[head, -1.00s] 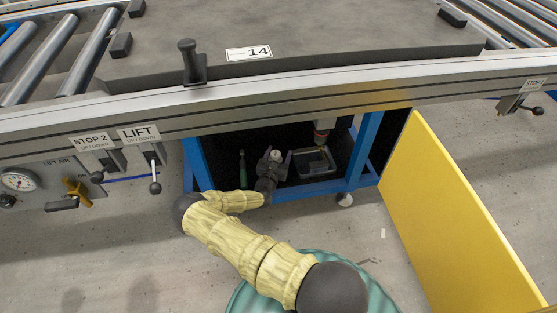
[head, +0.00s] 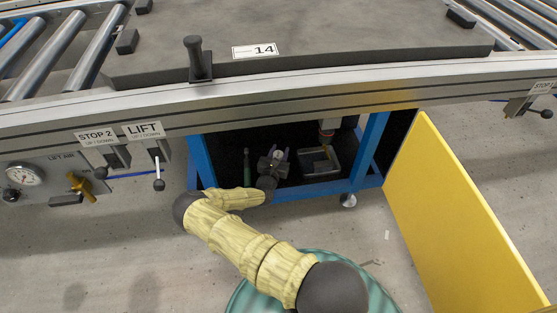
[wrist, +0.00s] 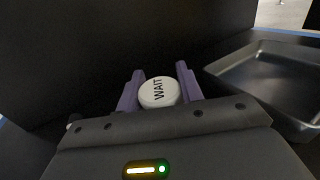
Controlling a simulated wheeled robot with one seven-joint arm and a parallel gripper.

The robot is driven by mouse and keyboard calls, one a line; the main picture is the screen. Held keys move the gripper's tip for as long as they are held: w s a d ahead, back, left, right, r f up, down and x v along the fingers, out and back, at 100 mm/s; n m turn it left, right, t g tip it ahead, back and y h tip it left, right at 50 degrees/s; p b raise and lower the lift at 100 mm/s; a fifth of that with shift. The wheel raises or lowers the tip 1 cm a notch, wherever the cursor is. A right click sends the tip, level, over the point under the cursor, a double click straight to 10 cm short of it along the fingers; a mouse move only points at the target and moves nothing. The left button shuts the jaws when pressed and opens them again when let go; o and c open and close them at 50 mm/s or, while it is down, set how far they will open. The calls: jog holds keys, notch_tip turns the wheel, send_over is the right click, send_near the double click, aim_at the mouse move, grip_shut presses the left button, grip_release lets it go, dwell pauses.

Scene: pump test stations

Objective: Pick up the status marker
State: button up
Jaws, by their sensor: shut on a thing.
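The status marker (wrist: 158,92) is a round white disc with "WAIT" on its top, seen in the wrist view. My gripper (wrist: 160,88) has its two purple fingers on either side of the marker and is shut on it. In the head view my gripper (head: 277,157) is inside the dark cabinet under the conveyor. The marker is too small and dark to make out clearly there. Whether it touches the cabinet floor cannot be told.
A dark tray (wrist: 275,80) lies right of my gripper, also in the head view (head: 322,163). A green bottle-like thing (head: 246,170) stands left. Blue cabinet posts (head: 367,150) frame the opening. A yellow door panel (head: 455,215) stands open at right. The conveyor edge (head: 300,95) hangs above.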

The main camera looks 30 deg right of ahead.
aim_at(278, 151)
jog(key=shift+w+a, duration=0.1)
jog(key=shift+r+p, duration=0.5)
jog(key=shift+r, duration=0.05)
notch_tip(278, 151, up, 8)
jog(key=p, duration=0.6)
jog(key=shift+f, duration=0.15)
jog(key=shift+r+p, duration=0.3)
jog(key=shift+r, duration=0.3)
